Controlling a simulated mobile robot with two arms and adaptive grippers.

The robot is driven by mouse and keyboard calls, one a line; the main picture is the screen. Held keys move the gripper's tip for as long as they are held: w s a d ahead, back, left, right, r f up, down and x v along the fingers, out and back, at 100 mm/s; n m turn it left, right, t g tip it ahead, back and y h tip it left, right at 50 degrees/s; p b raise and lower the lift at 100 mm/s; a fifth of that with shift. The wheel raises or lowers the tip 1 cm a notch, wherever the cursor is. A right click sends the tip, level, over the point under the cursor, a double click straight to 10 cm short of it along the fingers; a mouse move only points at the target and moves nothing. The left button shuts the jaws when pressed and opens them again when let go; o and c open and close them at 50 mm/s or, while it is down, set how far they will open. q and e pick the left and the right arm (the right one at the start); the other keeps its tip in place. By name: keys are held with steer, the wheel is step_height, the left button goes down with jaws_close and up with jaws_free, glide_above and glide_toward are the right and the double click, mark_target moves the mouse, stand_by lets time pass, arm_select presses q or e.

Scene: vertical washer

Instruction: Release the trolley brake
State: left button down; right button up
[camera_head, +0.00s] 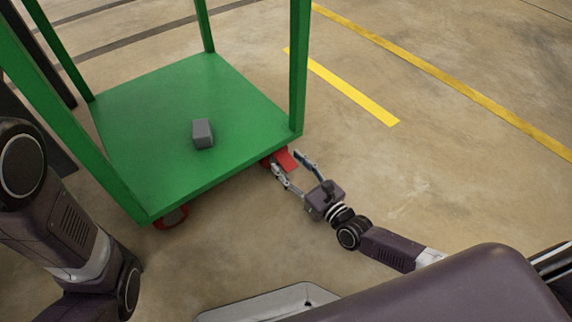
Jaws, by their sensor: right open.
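The green trolley (165,111) stands at the left, with a flat deck and upright corner posts. A red brake pedal (286,160) sticks out at the wheel under its near right corner. My right gripper (286,163) is open around or just beside the red pedal, low over the floor. I cannot tell whether its fingers touch the pedal. The wheel behind the pedal is mostly hidden by the deck. My left arm comes in at the left edge, and its gripper is out of view.
A small grey block (202,133) rests on the trolley deck. Another red caster (171,217) shows under the near left corner. Yellow lines (345,88) mark the concrete floor. The floor right of the trolley is clear.

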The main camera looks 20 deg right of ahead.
steer(key=shift+x, duration=0.85)
jaws_close()
